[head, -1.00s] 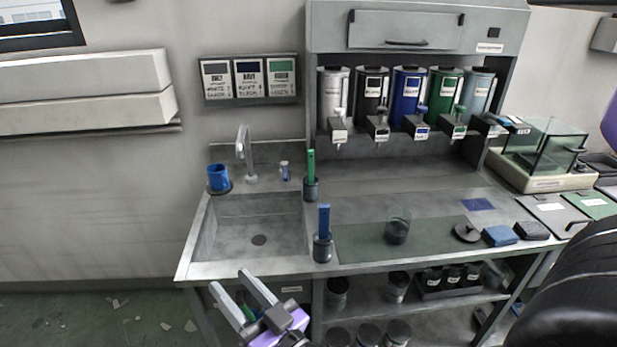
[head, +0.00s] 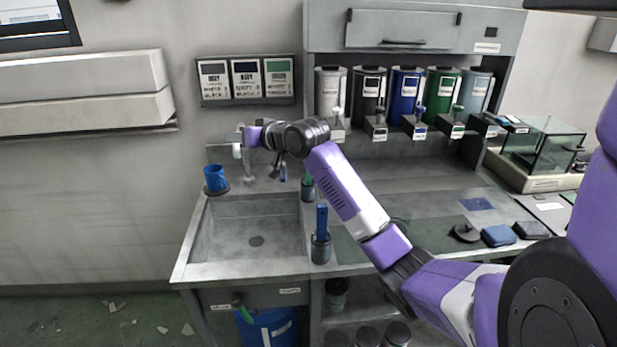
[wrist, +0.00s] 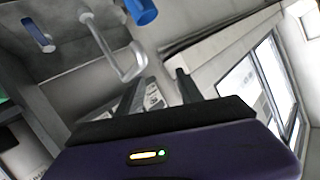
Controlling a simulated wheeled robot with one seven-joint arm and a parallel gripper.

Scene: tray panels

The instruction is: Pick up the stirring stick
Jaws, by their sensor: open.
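Two sticks stand upright in dark cups by the sink. A blue stick (head: 322,217) is in the nearer cup (head: 320,250) at the sink's right edge. A green stick (head: 308,179) is in the farther cup (head: 308,192), partly hidden by my arm. Which is the stirring stick I cannot tell. My gripper (wrist: 158,82) is open and empty. In the head view it is up by the tap, left of and above both sticks, its fingers hard to make out. Neither stick is recognisable in the wrist view.
The tap (wrist: 118,50) is close to my fingers. A blue cup (head: 215,178) stands at the sink's back left. The empty sink (head: 255,225) lies below. Paint dispensers (head: 405,95) line the back. A blue bin (head: 270,328) is under the sink.

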